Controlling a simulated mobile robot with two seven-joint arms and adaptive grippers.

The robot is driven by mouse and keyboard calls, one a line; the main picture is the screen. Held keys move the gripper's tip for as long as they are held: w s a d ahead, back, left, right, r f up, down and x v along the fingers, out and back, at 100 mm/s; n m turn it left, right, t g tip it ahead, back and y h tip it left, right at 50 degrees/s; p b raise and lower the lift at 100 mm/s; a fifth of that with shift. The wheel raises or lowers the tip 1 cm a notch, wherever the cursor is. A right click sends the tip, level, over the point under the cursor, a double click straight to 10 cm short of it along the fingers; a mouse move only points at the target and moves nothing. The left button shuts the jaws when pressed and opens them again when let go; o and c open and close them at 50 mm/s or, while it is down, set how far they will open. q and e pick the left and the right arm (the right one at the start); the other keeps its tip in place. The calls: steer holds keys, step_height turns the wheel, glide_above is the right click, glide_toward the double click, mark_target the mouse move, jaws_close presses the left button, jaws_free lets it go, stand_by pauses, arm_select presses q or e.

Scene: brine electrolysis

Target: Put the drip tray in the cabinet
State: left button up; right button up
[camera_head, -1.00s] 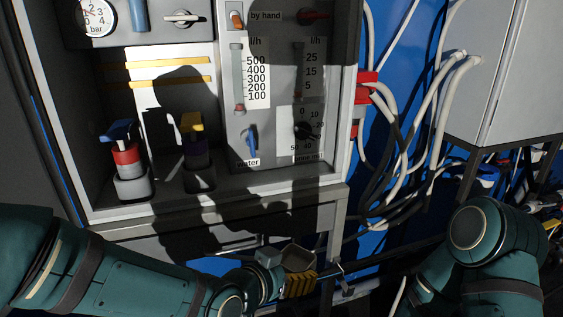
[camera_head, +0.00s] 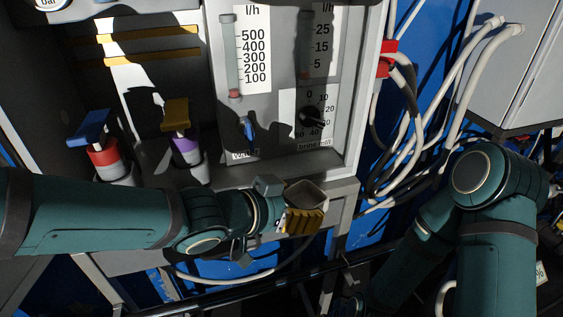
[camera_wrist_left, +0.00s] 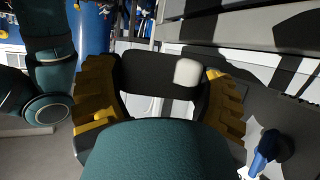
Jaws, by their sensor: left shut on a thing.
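The drip tray appears to be the small grey hollow box (camera_head: 306,194) in my left gripper (camera_head: 300,218). The yellow ribbed fingers are shut on it, in front of the lower edge of the open-fronted grey cabinet (camera_head: 345,168). In the left wrist view, a dark piece (camera_wrist_left: 150,75) with a pale patch lies between the two yellow fingers (camera_wrist_left: 160,95); my teal wrist hides its lower part. My right arm is at the right of the head view, but its gripper does not show.
In the cabinet are a red-collared holder with a blue-handled piece (camera_head: 103,155), a purple-collared one with a yellow handle (camera_head: 183,145), and a panel with a blue knob (camera_head: 247,128). White hoses (camera_head: 440,100) hang right of it. A light grey box (camera_head: 520,70) is at upper right.

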arm_select(q)
steer(key=w+a, duration=0.1)
steer(key=w, duration=0.2)
steer(key=w+a+p, duration=0.1)
steer(key=w, duration=0.2)
steer(key=w+a+p, duration=0.1)
steer(key=w, duration=0.2)
steer(key=shift+w+f, duration=0.1)
steer(key=shift+f, duration=0.05)
arm_select(e)
steer(key=shift+w+r, duration=0.2)
steer(key=shift+r, duration=0.3)
steer(key=shift+w+r, duration=0.2)
steer(key=shift+r, duration=0.3)
arm_select(q)
steer(key=shift+f+b, duration=0.15)
steer(key=shift+b, duration=0.2)
steer(key=o, duration=1.2)
arm_select(e)
steer(key=shift+f, duration=0.1)
